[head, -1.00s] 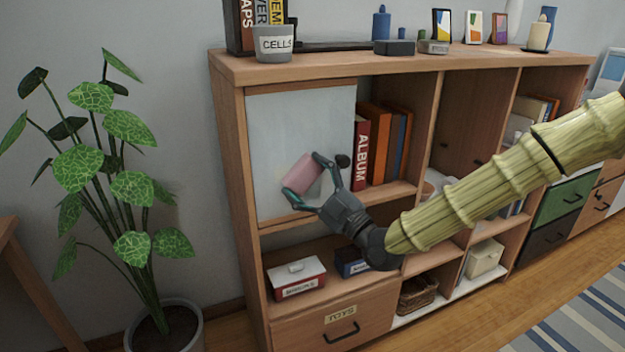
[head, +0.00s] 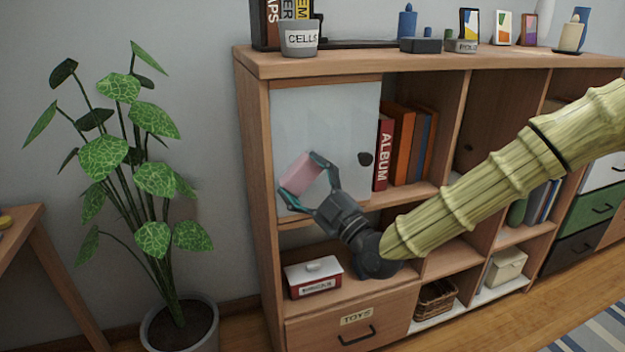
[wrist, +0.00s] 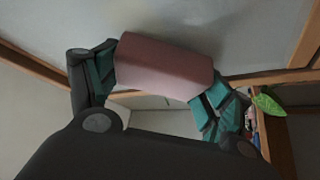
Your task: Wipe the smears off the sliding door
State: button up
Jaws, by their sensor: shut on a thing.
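The sliding door (head: 325,115) is a pale grey panel with a dark round knob (head: 366,158), covering the upper left compartment of the wooden shelf unit. I cannot make out distinct smears on it. My gripper (head: 299,175) is shut on a pink block-like pad (head: 297,170), in front of the door's lower left part. In the wrist view the pad (wrist: 165,65) sits between both fingers, close to the pale door surface (wrist: 215,25). I cannot tell whether it touches. The gripper and pad hide the door's lower left area.
Books (head: 402,145) stand right of the door. The shelf top (head: 430,62) holds a CELLS pot (head: 298,38), bottles and frames. A potted plant (head: 150,180) stands left. A red-and-white box (head: 313,277) and TOYS drawer (head: 355,318) are below.

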jog(key=shift+s+a, duration=0.1)
jog(key=shift+a, duration=0.3)
jog(key=shift+s, duration=0.15)
jog(key=shift+s+d, duration=0.25)
jog(key=shift+s, duration=0.65)
jog(key=shift+s+d+b, duration=0.2)
jog(key=shift+s+d, duration=0.15)
jog(key=shift+s, duration=0.6)
jog(key=shift+s+d+b, duration=0.2)
jog(key=shift+s+d, duration=0.1)
jog(key=shift+s, duration=0.6)
jog(key=shift+s, duration=0.1)
jog(key=s, duration=0.1)
jog(key=s+d, duration=0.1)
jog(key=shift+s+b, duration=0.3)
jog(key=shift+b, duration=0.1)
jog(key=shift+w, duration=0.15)
